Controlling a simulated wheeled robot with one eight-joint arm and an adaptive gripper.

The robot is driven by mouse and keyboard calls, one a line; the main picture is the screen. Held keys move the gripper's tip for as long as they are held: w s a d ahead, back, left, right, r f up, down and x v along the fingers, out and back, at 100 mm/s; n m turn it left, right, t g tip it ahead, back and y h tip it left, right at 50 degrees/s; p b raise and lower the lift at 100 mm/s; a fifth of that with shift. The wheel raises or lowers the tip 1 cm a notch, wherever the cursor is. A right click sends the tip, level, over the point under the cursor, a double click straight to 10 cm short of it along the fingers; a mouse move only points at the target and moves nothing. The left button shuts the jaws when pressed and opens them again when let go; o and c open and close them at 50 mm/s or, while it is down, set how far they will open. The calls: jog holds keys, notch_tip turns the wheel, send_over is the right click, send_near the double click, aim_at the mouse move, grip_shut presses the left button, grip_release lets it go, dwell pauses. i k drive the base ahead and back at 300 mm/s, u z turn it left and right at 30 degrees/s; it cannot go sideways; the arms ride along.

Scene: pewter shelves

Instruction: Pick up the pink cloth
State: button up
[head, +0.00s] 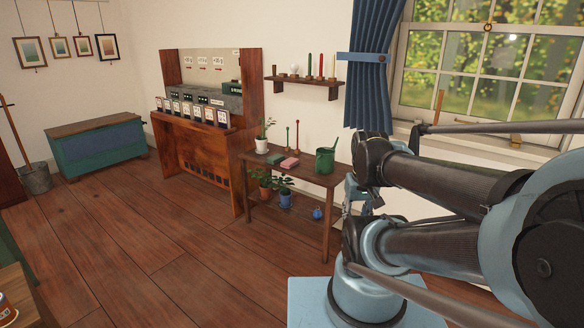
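A small folded pink cloth (290,163) lies on top of the wooden side table (311,176), between a green folded piece and a green watering can. My gripper (352,197) shows only in part, beside the table's right end and to the right of the cloth. My arm's links hide much of it, so its fingers cannot be made out. The cloth is apart from it.
The green watering can (325,161), green folded piece (275,158), a white-potted plant (262,144) and two thin stands crowd the tabletop. Potted plants sit on its lower shelf. A wooden cabinet (193,160) stands left. The floor (170,250) in front is clear.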

aim_at(291, 162)
jog(key=k, duration=0.6)
jog(key=u, duration=0.35)
jog(key=i, duration=0.5)
jog(key=z, duration=0.7)
jog(key=i, duration=1.25)
jog(key=u, duration=0.05)
